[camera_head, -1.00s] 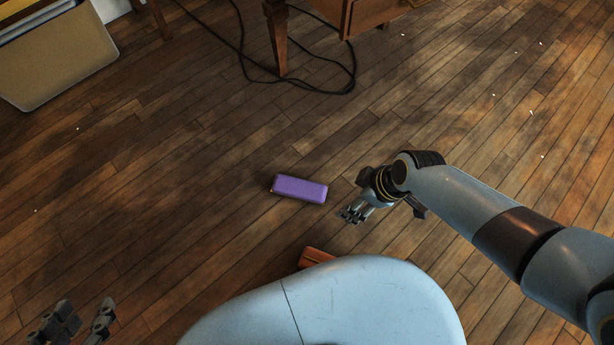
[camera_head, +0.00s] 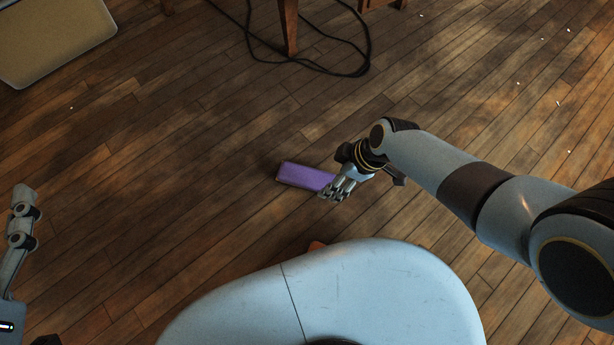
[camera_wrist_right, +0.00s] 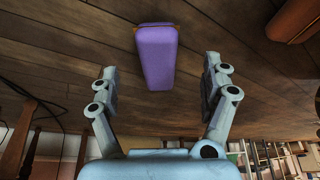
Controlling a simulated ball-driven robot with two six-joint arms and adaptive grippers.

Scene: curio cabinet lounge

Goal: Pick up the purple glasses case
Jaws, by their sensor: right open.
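The purple glasses case (camera_head: 300,176) lies on the wooden floor, near the middle of the head view. My right gripper (camera_head: 331,192) is at its right end, and its fingers overlap that end in the picture. In the right wrist view the case (camera_wrist_right: 157,55) lies lengthwise ahead, in the gap between the two spread fingers. Neither finger appears to touch it there. The right gripper is open and empty. Part of my left gripper (camera_head: 22,220) shows at the left edge, away from the case; its other finger is not clearly seen.
An orange-brown object (camera_head: 317,245) is mostly hidden behind my body; it also shows in the right wrist view (camera_wrist_right: 294,20). Black cables (camera_head: 330,72) lie around a wooden furniture leg (camera_head: 289,28). A beige bin (camera_head: 60,45) stands upper left. Floor left of the case is clear.

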